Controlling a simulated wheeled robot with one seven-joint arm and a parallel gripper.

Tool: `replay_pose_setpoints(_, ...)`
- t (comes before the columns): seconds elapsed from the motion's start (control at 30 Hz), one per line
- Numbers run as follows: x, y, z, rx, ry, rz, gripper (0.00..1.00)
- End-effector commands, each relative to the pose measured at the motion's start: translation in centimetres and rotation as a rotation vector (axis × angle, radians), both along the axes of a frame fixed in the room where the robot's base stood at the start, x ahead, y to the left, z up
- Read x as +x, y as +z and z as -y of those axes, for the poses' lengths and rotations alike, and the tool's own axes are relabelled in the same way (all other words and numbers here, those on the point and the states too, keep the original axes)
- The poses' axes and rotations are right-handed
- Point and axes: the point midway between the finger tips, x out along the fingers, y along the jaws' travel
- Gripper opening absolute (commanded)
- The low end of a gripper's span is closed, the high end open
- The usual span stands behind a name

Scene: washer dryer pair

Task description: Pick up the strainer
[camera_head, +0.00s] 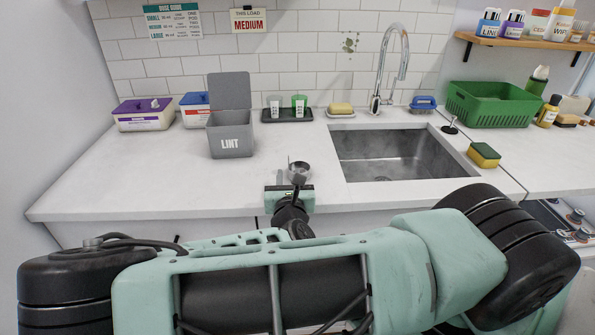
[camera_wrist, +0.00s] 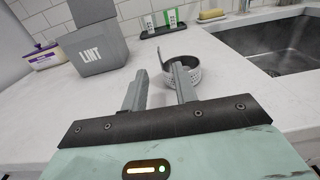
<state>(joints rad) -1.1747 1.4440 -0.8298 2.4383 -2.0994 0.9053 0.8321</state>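The strainer (camera_head: 301,166) is a small grey metal cup on the white counter, left of the sink. In the wrist view the strainer (camera_wrist: 194,75) shows a perforated side, a dark inside and an upright tab or handle at its left. My gripper (camera_head: 292,184) is at the counter's front part, just in front of the strainer. In the wrist view my gripper (camera_wrist: 160,70) is open, its two fingers apart with nothing clearly held between them. The right finger overlaps the strainer and hides part of it. I cannot tell whether it touches.
A grey LINT bin (camera_head: 230,140) stands at back left. A black tray (camera_head: 287,116) with two cups is behind the strainer. The sink (camera_head: 390,155) is to the right, with a sponge (camera_head: 483,154) by its right edge. The counter's front left is clear.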

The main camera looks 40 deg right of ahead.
Motion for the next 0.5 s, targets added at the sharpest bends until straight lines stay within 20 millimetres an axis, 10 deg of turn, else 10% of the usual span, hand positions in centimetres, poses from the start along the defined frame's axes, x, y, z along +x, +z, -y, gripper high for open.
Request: replay_pose_setpoints(0.5, 4.7, 0.1, 3.4, -0.001, -0.002, 0.001, 0.29)
